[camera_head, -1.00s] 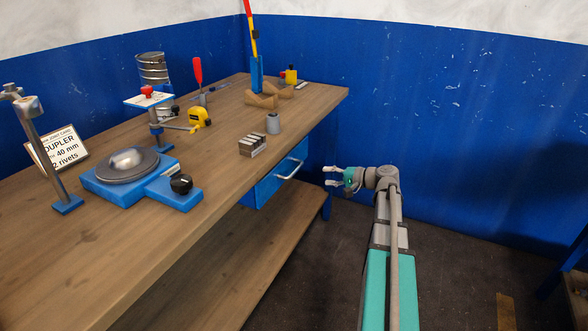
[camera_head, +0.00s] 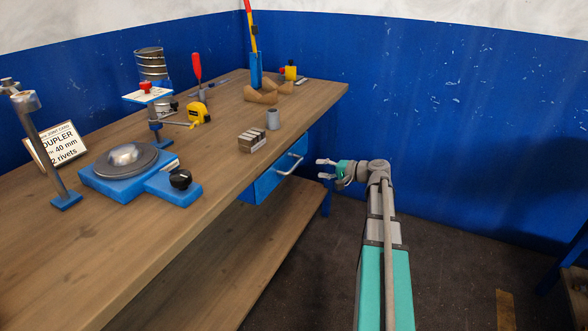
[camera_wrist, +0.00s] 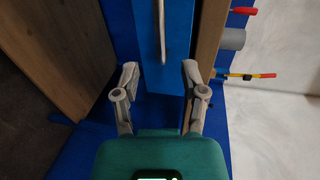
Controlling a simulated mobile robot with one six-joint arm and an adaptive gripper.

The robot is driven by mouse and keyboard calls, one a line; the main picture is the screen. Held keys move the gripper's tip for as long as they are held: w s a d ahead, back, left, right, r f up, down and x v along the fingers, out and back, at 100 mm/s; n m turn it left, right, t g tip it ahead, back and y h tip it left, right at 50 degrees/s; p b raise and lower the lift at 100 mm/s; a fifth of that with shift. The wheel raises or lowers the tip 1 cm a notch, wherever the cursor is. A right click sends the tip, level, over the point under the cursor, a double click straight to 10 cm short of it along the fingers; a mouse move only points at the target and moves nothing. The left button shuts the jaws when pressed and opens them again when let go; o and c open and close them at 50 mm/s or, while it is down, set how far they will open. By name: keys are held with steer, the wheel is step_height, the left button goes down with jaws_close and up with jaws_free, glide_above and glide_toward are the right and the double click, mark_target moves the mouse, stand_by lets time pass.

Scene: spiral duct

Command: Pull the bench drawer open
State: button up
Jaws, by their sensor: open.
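The blue bench drawer (camera_head: 268,183) sits under the right end of the wooden bench top (camera_head: 226,178) and looks shut. Its silver bar handle (camera_head: 290,164) stands out from the front. My gripper (camera_head: 322,169) is open and empty, to the right of the handle and apart from it. In the wrist view, the drawer front (camera_wrist: 178,70) lies ahead and the handle (camera_wrist: 162,28) shows at the top, beyond the open fingers (camera_wrist: 158,75) and between their lines. The handle's upper end is cut off by the frame there.
On the bench stand a blue turntable device (camera_head: 125,175), a yellow tape measure (camera_head: 199,112), metal blocks (camera_head: 251,141) and a grey cone (camera_head: 273,120). A lower wooden shelf (camera_head: 240,250) runs beneath. The floor right of the bench is clear around my arm.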

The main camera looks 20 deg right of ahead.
mark_target(295, 165)
steer(key=b+x, duration=0.2)
steer(key=x, duration=0.8)
steer(key=shift+w+a, duration=0.15)
steer(key=shift+w, duration=0.05)
jaws_close()
steer(key=shift+a, duration=0.1)
steer(key=shift+s, duration=0.1)
